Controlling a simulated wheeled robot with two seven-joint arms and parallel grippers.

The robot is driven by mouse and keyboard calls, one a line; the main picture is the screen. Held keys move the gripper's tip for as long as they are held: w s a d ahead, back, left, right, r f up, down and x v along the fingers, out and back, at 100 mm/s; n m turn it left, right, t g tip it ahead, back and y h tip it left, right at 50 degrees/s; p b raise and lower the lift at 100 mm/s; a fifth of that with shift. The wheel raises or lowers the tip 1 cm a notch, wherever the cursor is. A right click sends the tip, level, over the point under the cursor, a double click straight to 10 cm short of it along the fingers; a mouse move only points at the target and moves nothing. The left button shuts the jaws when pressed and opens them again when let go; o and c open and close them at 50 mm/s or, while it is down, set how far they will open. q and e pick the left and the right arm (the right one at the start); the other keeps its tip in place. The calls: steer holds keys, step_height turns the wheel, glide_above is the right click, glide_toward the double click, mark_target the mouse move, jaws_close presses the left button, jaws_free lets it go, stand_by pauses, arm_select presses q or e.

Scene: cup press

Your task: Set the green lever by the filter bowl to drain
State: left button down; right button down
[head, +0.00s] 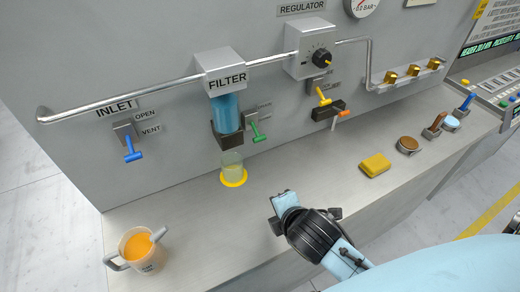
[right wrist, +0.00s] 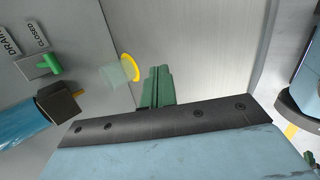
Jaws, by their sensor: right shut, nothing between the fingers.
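The green lever (head: 257,131) sits on a grey plate on the panel, just right of the filter bowl, with its handle hanging down. It also shows in the right wrist view (right wrist: 50,64) beside labels reading DRAIN and CLOSED. The blue filter bowl (head: 227,113) hangs in a dark holder under the FILTER block (head: 221,72); its lower end shows in the right wrist view (right wrist: 25,122). My right gripper (head: 279,212) is over the bench, in front of and below the lever, apart from it. Its green fingers (right wrist: 157,86) are together and empty. My left gripper is out of view.
A clear cup (head: 232,165) stands on a yellow ring (head: 234,181) below the filter bowl. A mug of orange liquid (head: 137,247) is at the front left. A yellow sponge (head: 375,165) lies to the right. A blue lever (head: 132,150) and a yellow lever (head: 323,97) flank the filter.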

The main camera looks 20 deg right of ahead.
steer(key=s+m+g, duration=0.1)
steer(key=s+m, duration=0.1)
steer(key=m, duration=0.1)
steer(key=s+f+m+g, duration=0.1)
steer(key=s+m, duration=0.1)
steer(key=m, duration=0.1)
steer(key=s+d+m+g, duration=0.1)
steer(key=s+m, duration=0.1)
steer(key=m, duration=0.1)
steer(key=shift+s+d+f, duration=0.1)
steer(key=shift+s+f, duration=0.05)
steer(key=shift+s, duration=0.05)
steer(key=s+f+m+g+y+b, duration=0.15)
steer(key=s+f+m, duration=0.25)
steer(key=f, duration=0.9)
steer(key=s+f+m+g, duration=0.2)
steer(key=s+f+m, duration=0.15)
steer(key=f, duration=0.95)
steer(key=s+d+f+g+b, duration=0.1)
steer(key=s+d+f, duration=0.2)
steer(key=s+f, duration=1.2)
steer(key=shift+s+d+f, duration=0.2)
steer(key=shift+s, duration=0.7)
steer(key=shift+w+n+h, duration=0.1)
steer(key=shift+n+h, duration=0.15)
steer(key=shift+n, duration=0.1)
